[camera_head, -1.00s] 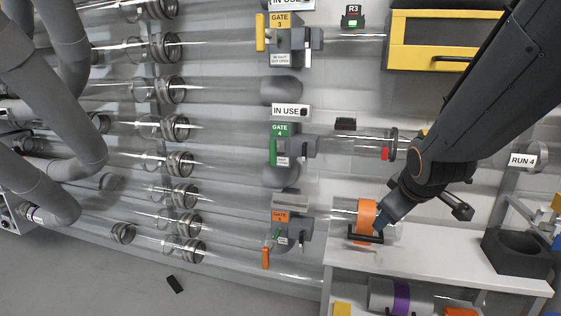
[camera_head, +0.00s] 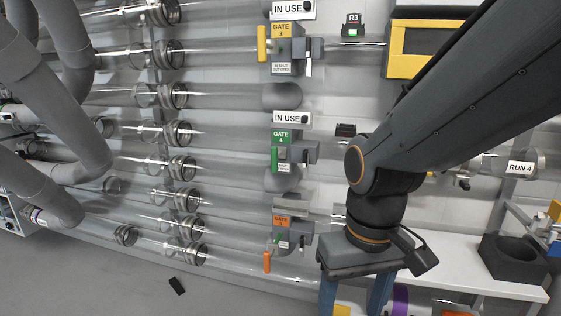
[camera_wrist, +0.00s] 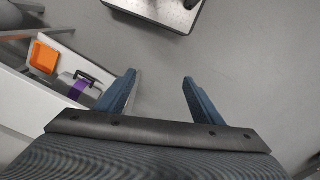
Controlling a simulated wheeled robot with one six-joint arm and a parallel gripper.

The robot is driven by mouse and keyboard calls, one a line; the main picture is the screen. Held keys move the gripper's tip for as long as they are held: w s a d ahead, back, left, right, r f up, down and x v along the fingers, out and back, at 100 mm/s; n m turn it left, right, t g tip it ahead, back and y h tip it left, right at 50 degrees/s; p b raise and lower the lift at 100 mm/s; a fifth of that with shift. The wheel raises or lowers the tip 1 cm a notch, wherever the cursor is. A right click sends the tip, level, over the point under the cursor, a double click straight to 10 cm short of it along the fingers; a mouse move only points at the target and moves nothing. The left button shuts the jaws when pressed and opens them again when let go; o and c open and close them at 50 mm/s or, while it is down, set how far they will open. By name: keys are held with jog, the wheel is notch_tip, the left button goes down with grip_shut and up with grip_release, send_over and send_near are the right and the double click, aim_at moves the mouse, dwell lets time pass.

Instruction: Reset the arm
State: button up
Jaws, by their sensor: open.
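My gripper (camera_head: 354,302) hangs down in front of the white bench (camera_head: 460,278) in the head view, its two blue fingers spread apart. In the wrist view the fingers of my gripper (camera_wrist: 159,82) are open, with only grey floor between them. My dark arm comes in from the upper right and covers part of the bench. The orange-banded tube carrier on the bench is hidden from the head view now.
A purple-banded carrier (camera_wrist: 78,88) lies left of my fingers in the wrist view, near an orange block (camera_wrist: 44,57). A dark holder (camera_head: 514,262) stands on the bench's right. Gate 3 (camera_head: 288,45), gate 4 (camera_head: 290,150) and an orange-labelled gate (camera_head: 290,232) sit along the clear tubes.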

jog(key=d+r+m+p, duration=0.2)
jog(key=d+r+p, duration=0.6)
jog(key=p, duration=0.6)
jog(key=shift+s+h, duration=0.15)
jog(key=shift+h, duration=0.15)
